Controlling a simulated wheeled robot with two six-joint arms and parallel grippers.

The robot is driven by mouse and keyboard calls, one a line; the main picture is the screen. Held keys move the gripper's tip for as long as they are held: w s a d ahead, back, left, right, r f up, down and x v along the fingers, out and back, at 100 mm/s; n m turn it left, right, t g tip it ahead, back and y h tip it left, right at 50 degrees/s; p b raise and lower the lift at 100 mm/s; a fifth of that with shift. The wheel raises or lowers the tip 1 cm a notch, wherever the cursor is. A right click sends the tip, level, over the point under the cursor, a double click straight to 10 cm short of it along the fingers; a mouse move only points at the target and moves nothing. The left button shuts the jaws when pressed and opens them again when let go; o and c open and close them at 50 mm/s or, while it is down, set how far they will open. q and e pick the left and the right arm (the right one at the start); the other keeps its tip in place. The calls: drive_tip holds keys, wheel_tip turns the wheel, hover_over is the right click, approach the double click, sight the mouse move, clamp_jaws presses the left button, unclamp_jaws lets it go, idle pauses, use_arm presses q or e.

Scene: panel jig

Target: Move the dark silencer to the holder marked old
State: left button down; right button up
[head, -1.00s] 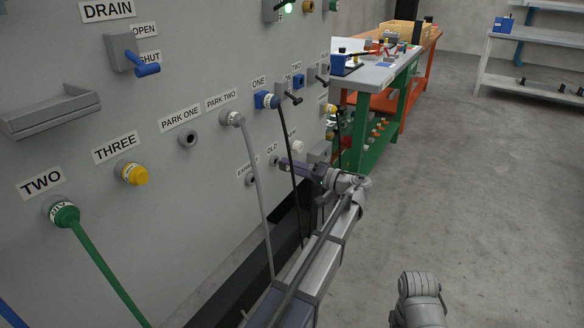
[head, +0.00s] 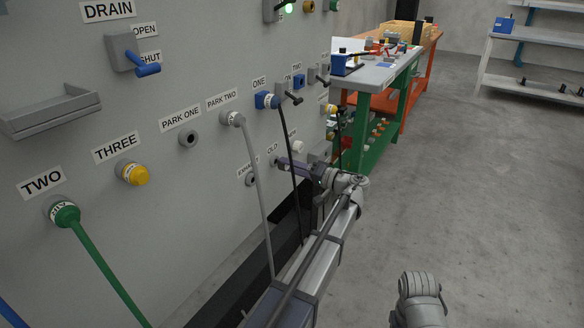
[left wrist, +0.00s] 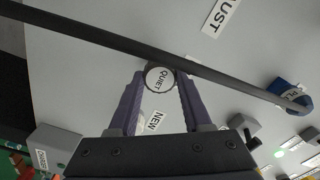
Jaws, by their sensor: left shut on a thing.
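The silencer shows in the left wrist view (left wrist: 160,78) as a round face marked QUIET with a dark rim. My left gripper (head: 283,162) is shut on it, its two purple fingers on either side in the left wrist view (left wrist: 160,85). In the head view the fingertips are at the panel by the OLD label (head: 272,149); the holder there is mostly hidden. I cannot tell whether the silencer is seated in it. The exhaust port (head: 251,180) is left of the gripper and looks empty. A pale round piece (head: 298,147) sits under the NEW label.
A black hose (head: 290,150) from the blue fitting at ONE (head: 266,100) and a grey hose (head: 256,190) from PARK TWO hang close to my left gripper. A green-legged bench (head: 380,75) stands beyond the panel. The floor at the right is clear.

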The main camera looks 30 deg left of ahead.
use_arm(q)
drive_tip(key=shift+a, duration=0.85)
drive_tip(key=shift+c, duration=1.3)
unclamp_jaws()
drive_tip(key=d, duration=0.7)
drive_tip(key=shift+s+d, duration=0.25)
drive_tip(key=shift+d, duration=0.15)
